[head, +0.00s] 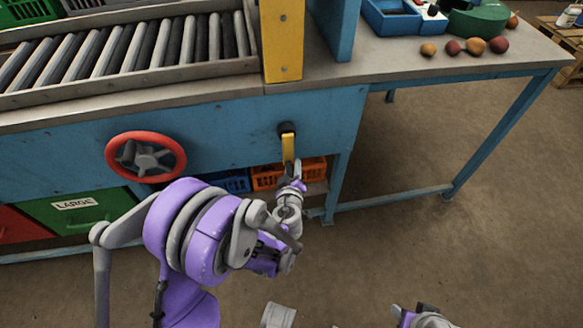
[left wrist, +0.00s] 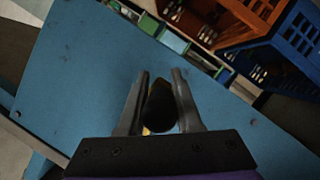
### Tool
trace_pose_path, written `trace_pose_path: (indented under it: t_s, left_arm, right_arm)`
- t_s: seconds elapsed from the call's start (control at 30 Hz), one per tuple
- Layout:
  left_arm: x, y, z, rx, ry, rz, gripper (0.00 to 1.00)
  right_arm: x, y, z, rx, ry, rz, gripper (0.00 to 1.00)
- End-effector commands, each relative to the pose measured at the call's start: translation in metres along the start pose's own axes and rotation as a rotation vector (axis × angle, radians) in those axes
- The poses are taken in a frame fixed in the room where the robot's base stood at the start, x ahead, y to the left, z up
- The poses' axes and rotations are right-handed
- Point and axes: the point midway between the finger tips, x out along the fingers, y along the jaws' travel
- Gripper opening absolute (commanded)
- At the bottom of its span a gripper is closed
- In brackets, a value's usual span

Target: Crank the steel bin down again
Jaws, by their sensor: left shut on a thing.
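The yellow crank arm (head: 288,147) hangs down from a black hub (head: 286,129) on the blue front panel. My left gripper (head: 292,170) is at its lower end. In the left wrist view, the two fingers of my left gripper (left wrist: 161,80) are closed around the dark crank handle (left wrist: 160,107), with a bit of yellow showing beside it. Part of my right arm shows at the bottom edge of the head view; its jaw state is unclear. I cannot make out the steel bin in either view.
A red handwheel (head: 146,157) is left of the crank. A roller conveyor (head: 130,50) and yellow post (head: 283,40) stand above. Orange (head: 265,178) and blue (head: 230,181) crates sit below, near a green bin (head: 80,212) labelled LARGE. Floor at right is open.

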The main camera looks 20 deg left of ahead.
Motion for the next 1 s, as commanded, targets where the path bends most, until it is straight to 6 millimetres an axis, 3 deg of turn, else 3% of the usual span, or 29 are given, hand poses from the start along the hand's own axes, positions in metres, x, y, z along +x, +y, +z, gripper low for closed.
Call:
trace_pose_path:
  t_s: [0.2,0.23,0.4,0.73,1.0]
  left_arm:
    - [0.001,0.005,-0.003,0.016,0.002,0.008,0.00]
    - [0.001,0.005,-0.003,0.016,0.002,0.008,0.37]
    - [0.001,0.003,-0.003,0.014,0.003,0.005,0.63]
    - [-0.006,0.003,-0.002,0.010,0.002,0.004,0.63]
    - [-0.056,0.003,-0.003,0.010,0.001,0.006,0.63]
  right_arm:
    - [-0.002,0.000,0.000,0.000,0.001,0.000,0.50]
    - [-0.002,0.000,0.000,0.000,0.001,0.000,0.50]
    - [-0.001,0.000,0.000,0.000,0.000,0.000,0.50]
    - [-0.002,0.000,-0.001,0.000,0.001,0.000,0.50]
    - [-0.013,0.000,-0.003,0.000,0.004,0.000,0.50]
